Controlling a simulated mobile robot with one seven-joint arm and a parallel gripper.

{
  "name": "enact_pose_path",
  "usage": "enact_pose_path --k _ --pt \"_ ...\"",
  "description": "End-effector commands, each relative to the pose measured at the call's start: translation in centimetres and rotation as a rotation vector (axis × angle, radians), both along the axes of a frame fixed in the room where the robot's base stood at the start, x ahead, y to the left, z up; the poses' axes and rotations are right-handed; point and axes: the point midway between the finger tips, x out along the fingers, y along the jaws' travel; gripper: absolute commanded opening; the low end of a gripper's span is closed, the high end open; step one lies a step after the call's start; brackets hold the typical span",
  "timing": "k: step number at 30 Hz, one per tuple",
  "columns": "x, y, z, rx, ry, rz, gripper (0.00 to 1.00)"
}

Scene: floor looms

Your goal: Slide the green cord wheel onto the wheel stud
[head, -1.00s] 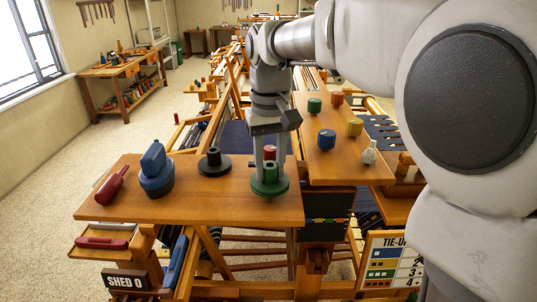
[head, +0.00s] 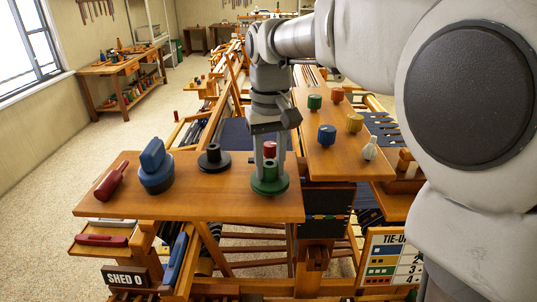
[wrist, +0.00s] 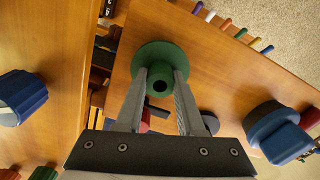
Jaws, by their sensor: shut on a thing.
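The green cord wheel (head: 270,186) is a wide flange with a narrower hub, at the front right of the near wooden board. My gripper (head: 270,162) points down and is shut on its hub. In the wrist view the wheel (wrist: 160,50) sits between the fingertips (wrist: 160,80), with the dark hole of its hub showing. The wheel's underside is hidden.
A red piece (head: 270,149) stands behind my fingers. Several coloured knobs, including a blue one (head: 326,134), stand on the right-hand board. The front middle of the near board is clear.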

Motion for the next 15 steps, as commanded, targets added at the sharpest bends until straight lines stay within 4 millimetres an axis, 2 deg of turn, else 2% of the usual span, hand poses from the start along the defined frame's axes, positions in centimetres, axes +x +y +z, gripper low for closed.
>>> enact_pose_path --k 15 --pt "0.0 0.0 -1.6 0.0 0.0 0.0 0.0"
